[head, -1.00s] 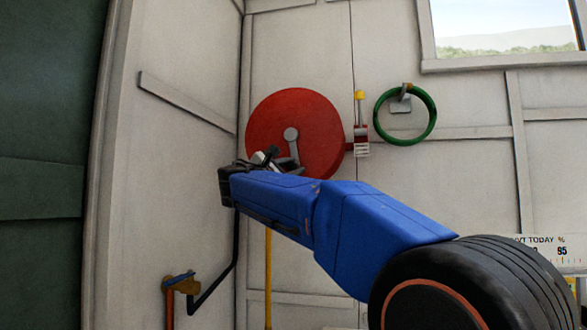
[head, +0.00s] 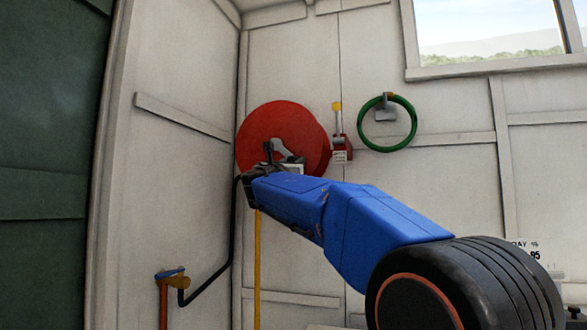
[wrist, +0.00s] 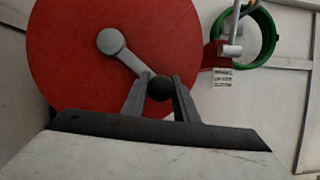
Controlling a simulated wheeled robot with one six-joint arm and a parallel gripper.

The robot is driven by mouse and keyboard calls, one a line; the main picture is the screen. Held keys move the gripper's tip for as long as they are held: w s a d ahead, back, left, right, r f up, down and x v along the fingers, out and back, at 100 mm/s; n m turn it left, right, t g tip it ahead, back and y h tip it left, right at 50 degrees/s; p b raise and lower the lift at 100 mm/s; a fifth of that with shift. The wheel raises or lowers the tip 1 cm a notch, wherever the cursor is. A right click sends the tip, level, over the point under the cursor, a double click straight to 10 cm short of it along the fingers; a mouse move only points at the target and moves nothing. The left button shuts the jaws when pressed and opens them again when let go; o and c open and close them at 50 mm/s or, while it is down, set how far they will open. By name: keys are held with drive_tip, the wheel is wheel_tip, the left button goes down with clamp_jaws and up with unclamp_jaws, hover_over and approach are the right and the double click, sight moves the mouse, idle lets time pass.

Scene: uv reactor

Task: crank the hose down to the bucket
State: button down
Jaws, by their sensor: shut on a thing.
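The red hose reel (head: 262,125) is on the back wall near the corner, and its face fills much of the wrist view (wrist: 75,60). Its grey crank arm (wrist: 126,58) runs from the hub down and right to a dark round knob (wrist: 160,88). My gripper (wrist: 161,90) is shut on this knob, with one finger on each side. In the head view my gripper (head: 276,158) is in front of the reel's lower part and hides some of the crank. A yellow hose (head: 257,270) hangs straight down below the reel, its lower end out of frame. No bucket is in view.
Right of the reel is a red bracket (head: 341,148) with a yellow-tipped lever (head: 337,118). A green ring (head: 364,122) hangs on a wall hook. A dark bent pipe (head: 213,278) with a valve (head: 170,272) is on the left wall.

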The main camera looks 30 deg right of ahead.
drive_tip(key=r+n, duration=0.1)
drive_tip(key=n, duration=0.1)
drive_tip(key=s+d+r+n+t+y, duration=0.1)
drive_tip(key=n, duration=0.1)
drive_tip(key=r+n+t+y, duration=0.1)
drive_tip(key=r+n, duration=0.1)
drive_tip(key=shift+s+d, duration=0.15)
drive_tip(key=shift+s, duration=0.25)
drive_tip(key=shift+s+d+r+n+t+y, duration=0.1)
drive_tip(key=shift+r+n+t+y, duration=0.35)
drive_tip(key=shift+n, duration=0.35)
drive_tip(key=shift+s+d+r+n+t+y, duration=0.15)
drive_tip(key=shift+r+n+y, duration=0.1)
drive_tip(key=shift+r+n, duration=0.4)
drive_tip(key=shift+w+a+r+n+t+y, duration=0.15)
drive_tip(key=shift+r+n+y, duration=0.3)
drive_tip(key=shift+n, duration=0.4)
drive_tip(key=shift+r+n+t+y, duration=0.15)
drive_tip(key=shift+r+n+y, duration=0.25)
drive_tip(key=shift+n, duration=0.4)
drive_tip(key=shift+r, duration=0.1)
drive_tip(key=c, duration=1.4)
unclamp_jaws()
drive_tip(key=v, duration=1.7)
drive_tip(key=shift+f, duration=0.2)
